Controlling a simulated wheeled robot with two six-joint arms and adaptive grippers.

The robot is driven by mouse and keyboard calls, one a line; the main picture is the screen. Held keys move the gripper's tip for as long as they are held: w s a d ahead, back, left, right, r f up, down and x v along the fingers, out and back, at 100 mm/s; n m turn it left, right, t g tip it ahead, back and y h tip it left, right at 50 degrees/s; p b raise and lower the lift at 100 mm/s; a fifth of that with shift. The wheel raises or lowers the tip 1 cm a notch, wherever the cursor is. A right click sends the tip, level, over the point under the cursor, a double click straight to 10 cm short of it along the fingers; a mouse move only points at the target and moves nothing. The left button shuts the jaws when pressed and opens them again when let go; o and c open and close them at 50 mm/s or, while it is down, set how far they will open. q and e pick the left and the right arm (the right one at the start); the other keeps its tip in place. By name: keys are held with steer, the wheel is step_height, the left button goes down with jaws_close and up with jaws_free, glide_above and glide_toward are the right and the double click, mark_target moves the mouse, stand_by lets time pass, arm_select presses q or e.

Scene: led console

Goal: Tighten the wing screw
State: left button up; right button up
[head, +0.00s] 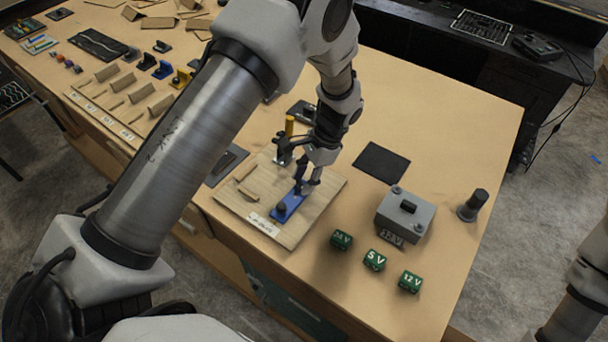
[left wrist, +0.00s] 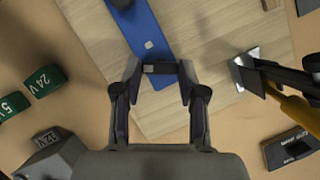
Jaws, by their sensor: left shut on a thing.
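A blue plate (head: 289,206) lies on a light wooden board (head: 322,202) near the table's front edge; the plate also shows in the left wrist view (left wrist: 147,32). My left gripper (head: 302,189) points down over the plate's far end. In the left wrist view its fingertips are closed on a small dark bar (left wrist: 160,68), which looks like the wing screw. The fingers hide most of it in the head view. A dark round knob (head: 282,208) sits at the plate's near end. My right gripper is out of view.
A yellow-handled clamp (head: 290,126) stands on the board close behind the gripper. Green voltage blocks (head: 374,260), a grey box (head: 405,215) and a black post (head: 473,205) stand to the right. A dark mat (head: 381,162) lies flat behind them.

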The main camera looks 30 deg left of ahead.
arm_select(q)
steer(key=shift+w+r+m, duration=0.15)
steer(key=shift+r+m, duration=0.05)
steer(key=shift+m, duration=0.4)
steer(key=shift+t, duration=0.3)
steer(key=o, duration=1.2)
steer(key=shift+d, duration=0.15)
steer(key=shift+c, duration=0.2)
steer(key=shift+f, duration=0.1)
steer(key=v, duration=1.2)
steer(key=shift+d, duration=0.2)
